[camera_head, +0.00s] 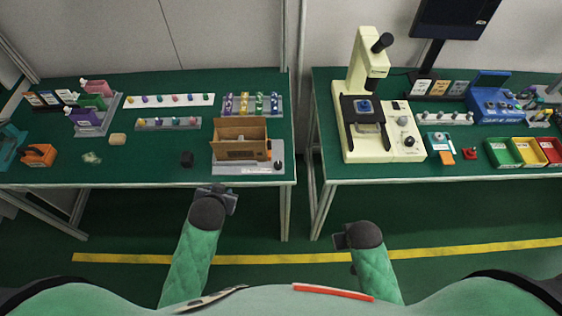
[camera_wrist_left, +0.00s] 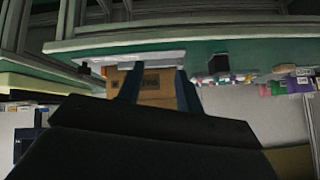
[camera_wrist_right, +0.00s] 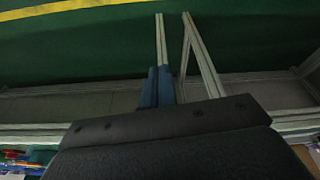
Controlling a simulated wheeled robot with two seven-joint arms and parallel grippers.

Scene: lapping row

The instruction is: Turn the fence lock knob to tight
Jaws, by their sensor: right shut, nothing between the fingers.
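A small black knob (camera_head: 279,165), which looks like the fence lock knob, stands at the front right of a grey base plate (camera_head: 235,169) on the left table. A brown wooden box-like fixture (camera_head: 240,152) stands on that plate. The knob's setting is too small to read. My left gripper (camera_head: 224,194) is open and empty, in front of the table edge, left of the knob. In the left wrist view the brown fixture (camera_wrist_left: 152,82) shows beyond its spread fingers (camera_wrist_left: 157,88). My right gripper (camera_head: 344,238) is shut and empty, low in front of the gap between tables; its fingers (camera_wrist_right: 158,84) are together.
The left table's front edge (camera_head: 150,186) lies between my left gripper and the plate. A black block (camera_head: 187,159) stands left of the plate. Racks of coloured knobs (camera_head: 252,104) stand behind. A cream microscope-like machine (camera_head: 367,90) and coloured bins (camera_head: 525,152) stand on the right table.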

